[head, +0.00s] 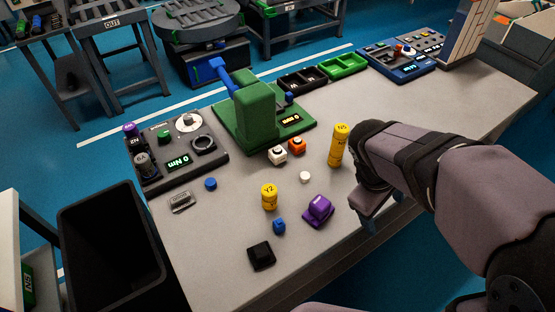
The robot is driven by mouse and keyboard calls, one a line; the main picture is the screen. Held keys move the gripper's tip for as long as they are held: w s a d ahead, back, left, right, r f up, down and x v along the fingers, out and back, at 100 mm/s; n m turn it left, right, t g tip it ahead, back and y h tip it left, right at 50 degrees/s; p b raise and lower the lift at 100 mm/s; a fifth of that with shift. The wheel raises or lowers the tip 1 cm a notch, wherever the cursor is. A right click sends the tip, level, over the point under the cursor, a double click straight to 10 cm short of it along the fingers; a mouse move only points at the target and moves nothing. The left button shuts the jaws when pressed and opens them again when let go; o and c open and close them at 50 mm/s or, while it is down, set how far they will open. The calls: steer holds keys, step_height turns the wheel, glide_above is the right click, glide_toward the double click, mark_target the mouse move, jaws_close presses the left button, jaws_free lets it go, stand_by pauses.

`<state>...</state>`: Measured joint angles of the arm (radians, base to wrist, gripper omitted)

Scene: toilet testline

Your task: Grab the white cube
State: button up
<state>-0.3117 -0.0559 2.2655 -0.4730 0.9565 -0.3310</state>
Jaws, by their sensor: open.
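The white cube (277,157) stands on the grey table, in front of the green machine. It has a dark round mark on its top. An orange cube (297,146) is close beside it on the right; I cannot tell if they touch. My gripper (369,212) is at the table's front edge, to the right of and nearer than the white cube, well apart from it. It looks open and holds nothing that I can see. Its fingers are partly hidden by the wrist.
A tall yellow cylinder (339,145) stands between the white cube and my arm. The green machine (260,112) rises behind.

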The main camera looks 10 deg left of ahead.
steer(key=w+a+n+t+b, duration=0.6)
steer(key=w+a+n+t, duration=0.2)
steer(key=w+a+n, duration=0.85)
steer(key=s+a+r+n+t+y+b, duration=0.15)
steer(key=a+n+t, duration=0.4)
steer(key=a, duration=0.85)
steer(key=n+g, duration=0.2)
glide_toward(278, 149)
steer(key=shift+r+y, duration=0.25)
steer(key=shift+f, duration=0.5)
steer(key=shift+d+p+x, duration=0.2)
steer(key=shift+p+x, duration=0.95)
steer(key=shift+x, duration=2.5)
steer(key=shift+r, duration=0.2)
steer(key=c, duration=1.1)
